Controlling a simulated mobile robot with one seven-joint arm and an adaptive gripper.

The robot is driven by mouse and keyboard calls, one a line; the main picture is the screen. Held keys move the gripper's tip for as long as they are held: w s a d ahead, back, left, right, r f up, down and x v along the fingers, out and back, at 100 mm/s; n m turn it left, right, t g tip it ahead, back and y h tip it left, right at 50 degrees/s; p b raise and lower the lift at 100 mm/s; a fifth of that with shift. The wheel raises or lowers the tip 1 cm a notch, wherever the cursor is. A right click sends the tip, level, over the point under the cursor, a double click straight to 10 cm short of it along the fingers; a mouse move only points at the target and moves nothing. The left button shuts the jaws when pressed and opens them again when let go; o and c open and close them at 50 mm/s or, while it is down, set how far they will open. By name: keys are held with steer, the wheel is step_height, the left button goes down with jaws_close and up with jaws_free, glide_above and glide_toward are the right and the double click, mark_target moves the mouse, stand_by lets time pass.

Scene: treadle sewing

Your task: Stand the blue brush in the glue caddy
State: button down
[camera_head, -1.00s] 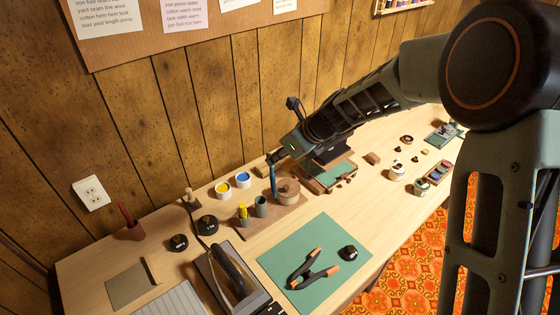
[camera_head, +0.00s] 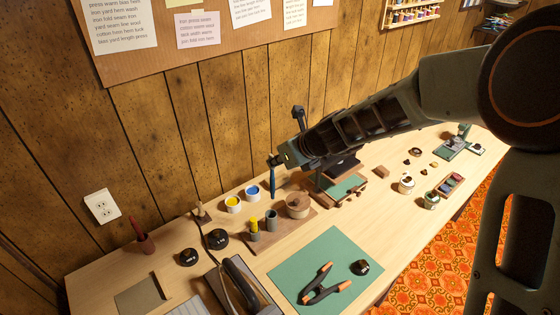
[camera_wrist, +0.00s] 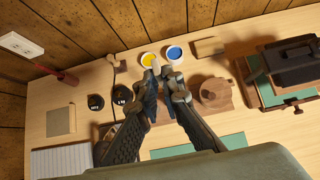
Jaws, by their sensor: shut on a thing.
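My gripper (camera_head: 276,161) is shut on the blue brush (camera_head: 272,180), which hangs upright, tip down, above the table. The brush is hard to make out in the wrist view, where my gripper's fingers (camera_wrist: 166,82) fill the middle. The glue caddy looks to be the brown wooden board (camera_head: 287,231) with two grey cups and a round lidded wooden pot (camera_head: 297,204). The left cup (camera_head: 254,236) holds a yellow brush (camera_head: 254,223). The right cup (camera_head: 272,217) looks empty. In the head view the blue brush appears just above this right cup; its depth is unclear.
A yellow pot (camera_head: 233,204) and a blue pot (camera_head: 252,192) stand behind the caddy. Two black round tins (camera_head: 218,238) are to the left. A green mat (camera_head: 325,262) with a dark clamp lies in front. A dark machine (camera_head: 340,168) stands at right.

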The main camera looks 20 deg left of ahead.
mark_target(273, 192)
steer(key=f+b, duration=0.1)
steer(key=a+f, duration=0.1)
steer(key=a+f+b, duration=0.1)
steer(key=f, duration=0.1)
steer(key=shift+w+b, duration=0.15)
steer(key=shift+b, duration=0.2)
steer(key=shift+d+f+b, duration=0.2)
steer(key=shift+d+b, duration=0.05)
steer(key=shift+b, duration=0.05)
steer(key=shift+d+f+b, duration=0.15)
steer(key=shift+f+b, duration=0.15)
steer(key=shift+b, duration=0.05)
steer(key=shift+f+b, duration=0.65)
steer(key=shift+f, duration=0.1)
steer(key=shift+f+b, duration=2.9)
steer(key=shift+f, duration=0.3)
steer(key=c, duration=2)
jaws_free()
